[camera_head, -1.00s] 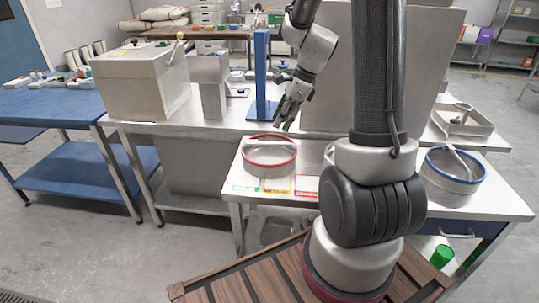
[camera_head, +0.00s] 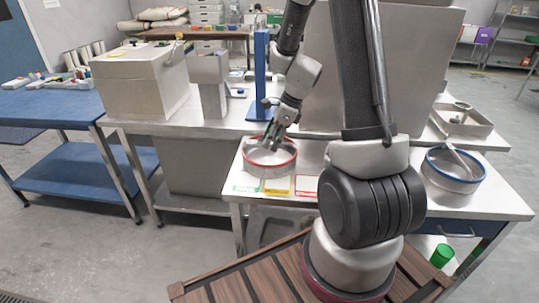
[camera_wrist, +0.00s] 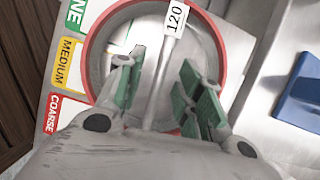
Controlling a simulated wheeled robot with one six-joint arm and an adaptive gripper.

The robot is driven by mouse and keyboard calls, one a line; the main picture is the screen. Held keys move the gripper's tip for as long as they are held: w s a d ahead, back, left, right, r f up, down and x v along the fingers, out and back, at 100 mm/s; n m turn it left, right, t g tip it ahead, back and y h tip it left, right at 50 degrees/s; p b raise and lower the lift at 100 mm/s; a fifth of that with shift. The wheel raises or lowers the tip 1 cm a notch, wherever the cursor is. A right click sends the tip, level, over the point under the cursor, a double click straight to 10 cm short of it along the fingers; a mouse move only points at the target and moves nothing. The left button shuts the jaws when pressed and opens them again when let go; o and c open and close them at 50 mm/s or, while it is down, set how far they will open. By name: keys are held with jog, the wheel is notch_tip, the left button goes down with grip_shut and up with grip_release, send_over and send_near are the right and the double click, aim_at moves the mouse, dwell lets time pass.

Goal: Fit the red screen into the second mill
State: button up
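The red screen (camera_head: 253,168) is a round sieve with a red rim and a bar handle across its top. It sits on the near table, partly over the coloured label cards. In the wrist view its red rim (camera_wrist: 93,42) rings the handle (camera_wrist: 158,75), which bears a white "120" tag. My gripper (camera_head: 271,146) is just above the screen. In the wrist view my gripper (camera_wrist: 160,85) is open, its green-padded fingers on either side of the handle, apart from it. I cannot tell which machine is the second mill.
A blue-rimmed screen (camera_head: 438,179) sits at the right of the table. A metal tray (camera_head: 466,122) is behind it. A blue post (camera_head: 261,75), a grey machine (camera_head: 209,85) and a large metal box (camera_head: 142,80) stand on the back table. A green cup (camera_head: 441,256) is low at right.

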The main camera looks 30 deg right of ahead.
jog(key=shift+f, duration=0.25)
jog(key=shift+c, duration=0.2)
grip_shut()
dwell(0.3)
